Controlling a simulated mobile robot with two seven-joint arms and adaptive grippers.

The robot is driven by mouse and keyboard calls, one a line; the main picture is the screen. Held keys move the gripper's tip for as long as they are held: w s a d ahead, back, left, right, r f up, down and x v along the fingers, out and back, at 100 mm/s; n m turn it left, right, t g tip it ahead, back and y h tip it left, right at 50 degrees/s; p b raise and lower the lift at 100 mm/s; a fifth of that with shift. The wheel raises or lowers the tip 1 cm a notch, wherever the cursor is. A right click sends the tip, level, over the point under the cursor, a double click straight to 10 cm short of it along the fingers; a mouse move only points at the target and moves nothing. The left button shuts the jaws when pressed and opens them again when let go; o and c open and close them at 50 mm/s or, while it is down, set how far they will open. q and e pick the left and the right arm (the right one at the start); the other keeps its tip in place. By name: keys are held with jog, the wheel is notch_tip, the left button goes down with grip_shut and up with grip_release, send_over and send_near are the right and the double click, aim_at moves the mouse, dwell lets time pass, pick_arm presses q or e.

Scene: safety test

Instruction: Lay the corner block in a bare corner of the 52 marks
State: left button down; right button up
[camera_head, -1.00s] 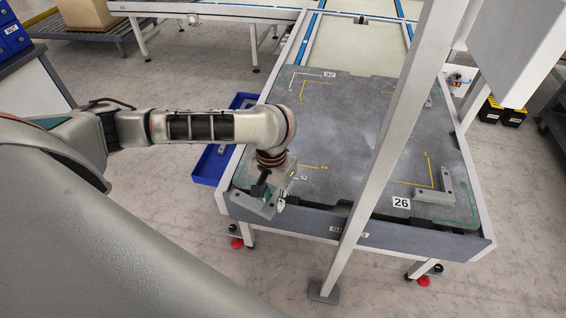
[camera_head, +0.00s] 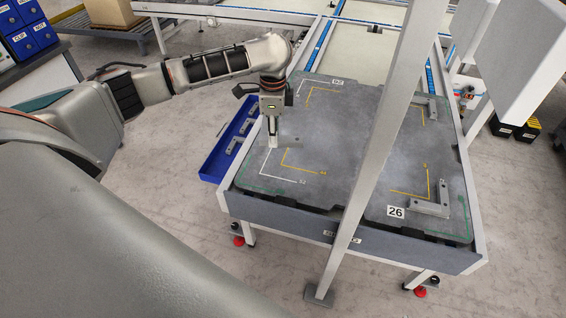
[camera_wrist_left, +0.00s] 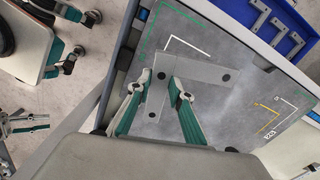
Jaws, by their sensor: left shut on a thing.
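My left gripper (camera_head: 272,132) points down over the left part of the grey plate (camera_head: 345,125), shut on a grey L-shaped corner block (camera_head: 289,141). In the left wrist view my fingers (camera_wrist_left: 160,84) grip the corner block (camera_wrist_left: 208,72) near its bend. I cannot tell its exact height above the plate. The near-left white corner mark (camera_head: 265,166), labelled 52, is bare, as is the far-left white mark (camera_head: 299,88). Other corner blocks lie on the plate at near right (camera_head: 443,196) and far right (camera_head: 431,106). My right gripper is not in view.
Yellow marks (camera_head: 284,161) lie inside the white ones and green marks (camera_head: 262,187) outside. A blue tray (camera_head: 210,180) with several blocks stands left of the plate. A pale upright post (camera_head: 374,170) crosses in front of the plate.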

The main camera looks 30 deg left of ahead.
pick_arm(q)
notch_tip(320, 180, up, 2)
jog(key=w+a+m, duration=0.2)
jog(key=b, duration=0.4)
send_over(273, 173)
notch_tip(273, 173, down, 13)
jog(key=shift+d+f+m, duration=0.1)
jog(key=shift+f+m, duration=0.3)
jog(key=shift+f, duration=0.35)
notch_tip(273, 173, down, 5)
jog(key=shift+f+b, duration=0.1)
jog(key=shift+b, duration=0.75)
jog(key=shift+w, duration=0.1)
jog(key=c, duration=1.8)
grip_release()
